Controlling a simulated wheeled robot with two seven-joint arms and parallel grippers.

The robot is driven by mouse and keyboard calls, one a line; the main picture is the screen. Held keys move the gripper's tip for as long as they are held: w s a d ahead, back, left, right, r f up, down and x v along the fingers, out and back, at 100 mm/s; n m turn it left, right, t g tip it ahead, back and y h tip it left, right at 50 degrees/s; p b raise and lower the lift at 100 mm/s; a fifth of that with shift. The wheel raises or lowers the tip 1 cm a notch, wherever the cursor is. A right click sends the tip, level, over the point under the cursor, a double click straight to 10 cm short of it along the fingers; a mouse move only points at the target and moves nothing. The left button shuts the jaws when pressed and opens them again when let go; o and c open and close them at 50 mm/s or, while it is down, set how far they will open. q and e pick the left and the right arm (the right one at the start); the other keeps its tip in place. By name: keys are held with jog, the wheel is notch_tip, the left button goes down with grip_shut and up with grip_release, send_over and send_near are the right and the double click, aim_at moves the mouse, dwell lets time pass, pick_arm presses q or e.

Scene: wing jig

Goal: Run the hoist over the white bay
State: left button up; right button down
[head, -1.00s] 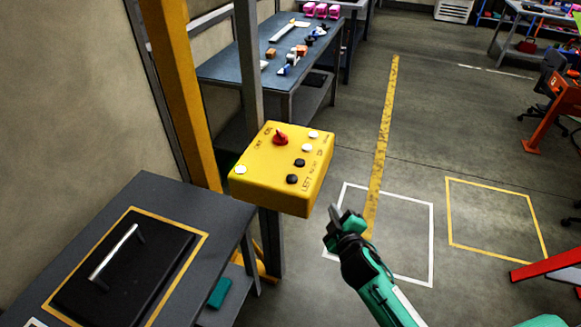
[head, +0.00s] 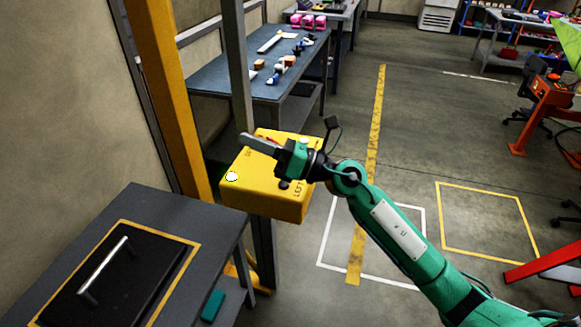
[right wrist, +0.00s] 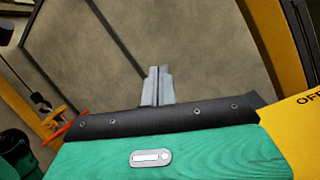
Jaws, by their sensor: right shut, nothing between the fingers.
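The yellow control box (head: 265,200) is mounted on a grey post, left of centre in the head view. A white button (head: 231,177) shows at its left end. My right gripper (head: 250,139) is above the box's top, fingers pointing left; it covers most of the red knob and other buttons. In the right wrist view its fingers (right wrist: 157,72) are together and empty, and the box's corner (right wrist: 296,132) with "OFF" lettering is at right. I cannot tell if it touches the box. The white bay (head: 326,230) is a white floor outline right of the box. I cannot make out the hoist.
A yellow-outlined bay (head: 488,193) lies right of the white one. A grey bench (head: 150,205) with a black handled lid is at front left. A blue-topped table (head: 220,80) with small parts stands behind the box. The floor inside the outlines looks clear where visible.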

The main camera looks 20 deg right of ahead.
pick_arm(q)
jog(key=shift+s+f, duration=0.15)
jog(key=shift+f, duration=0.05)
pick_arm(e)
jog(key=w+d+f+n+g+h, duration=0.2)
jog(key=w+d+n+g+h, duration=0.1)
jog(key=w+d+n+h, duration=0.5)
jog(key=d+n+h, duration=0.1)
jog(key=d+h, duration=0.2)
jog(key=h, duration=0.2)
jog(key=shift+f+n+g, duration=0.3)
jog(key=shift+f+n, duration=0.1)
